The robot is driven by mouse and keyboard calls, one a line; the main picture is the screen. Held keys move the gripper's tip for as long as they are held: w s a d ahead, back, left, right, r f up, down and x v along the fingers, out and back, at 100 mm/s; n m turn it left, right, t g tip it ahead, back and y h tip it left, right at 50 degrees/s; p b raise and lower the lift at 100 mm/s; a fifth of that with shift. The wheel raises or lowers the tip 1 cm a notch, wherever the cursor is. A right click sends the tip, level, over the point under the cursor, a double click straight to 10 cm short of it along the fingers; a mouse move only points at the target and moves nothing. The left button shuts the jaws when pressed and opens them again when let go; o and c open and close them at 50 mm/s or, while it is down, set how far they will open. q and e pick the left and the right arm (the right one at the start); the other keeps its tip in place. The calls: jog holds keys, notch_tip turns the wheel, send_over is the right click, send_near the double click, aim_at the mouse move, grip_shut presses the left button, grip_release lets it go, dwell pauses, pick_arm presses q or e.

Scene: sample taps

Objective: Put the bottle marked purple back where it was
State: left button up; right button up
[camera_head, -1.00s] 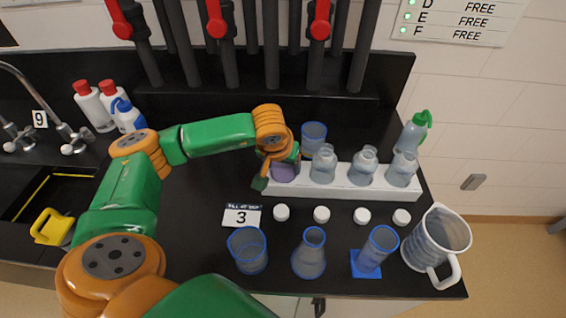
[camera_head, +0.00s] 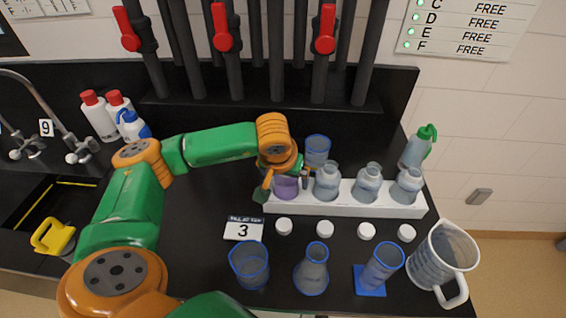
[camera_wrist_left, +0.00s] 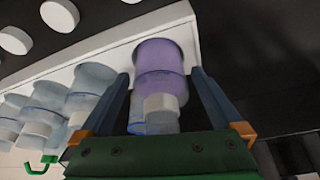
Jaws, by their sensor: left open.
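The purple bottle (camera_head: 286,187) stands upright at the left end of the white rack (camera_head: 345,207). In the left wrist view the purple bottle (camera_wrist_left: 158,57) sits at the rack's end (camera_wrist_left: 95,52). My left gripper (camera_head: 285,181) is over it, open, with one finger on either side. In the left wrist view the open fingers of the left gripper (camera_wrist_left: 162,85) straddle the bottle, and gaps show beside it. The hand hides part of the bottle's top in the head view. My right gripper is not in view.
Several clear bottles (camera_head: 327,184) fill the rack to the right. A blue-rimmed beaker (camera_head: 317,148) stands close behind the gripper. White caps (camera_head: 284,226), a number 3 sign (camera_head: 243,230), glassware (camera_head: 313,272) and a jug (camera_head: 440,256) stand in front. A green-topped wash bottle (camera_head: 418,148) is behind right.

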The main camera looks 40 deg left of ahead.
pick_arm(q)
jog(key=b+v, duration=0.1)
jog(key=v, duration=0.9)
jog(key=shift+r, duration=0.25)
jog(key=shift+w+a, duration=0.1)
jog(key=shift+w, duration=0.05)
